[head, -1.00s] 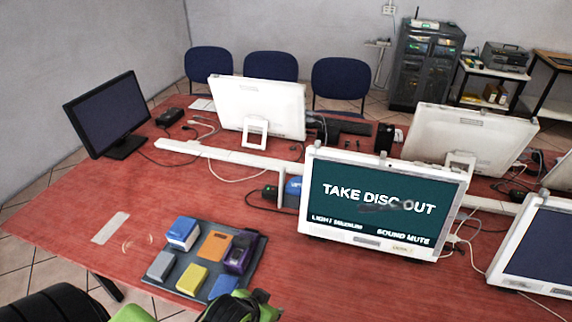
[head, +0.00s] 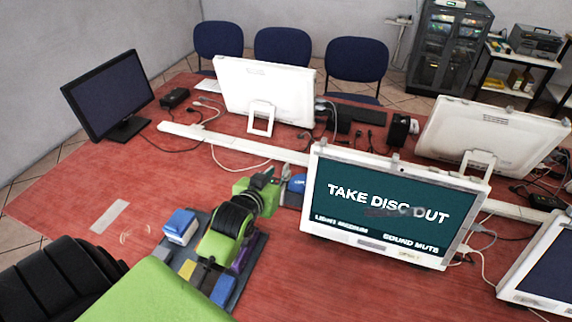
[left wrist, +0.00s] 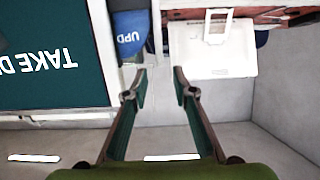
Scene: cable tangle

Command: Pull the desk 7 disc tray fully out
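The white all-in-one computer (head: 388,207) has a dark green screen reading "TAKE DISC OUT", with smaller lines reading "LIGHT MEDIUM" and "SOUND MUTE". My left gripper (head: 272,178) is just left of its left edge, at about mid-height of the screen. In the left wrist view the computer (left wrist: 50,60) appears upside down on the left. The two fingers of the left gripper (left wrist: 160,82) stand apart there, with an empty gap between the tips. I cannot make out a disc tray clearly in either view. My right gripper is not in view.
A blue object (head: 297,183) with white lettering is behind the left gripper, partly hidden. A dark mat (head: 258,250) with coloured blocks lies below my left arm. A white cable channel (head: 235,142) crosses the red desk. Bare desk (head: 60,195) lies to the left.

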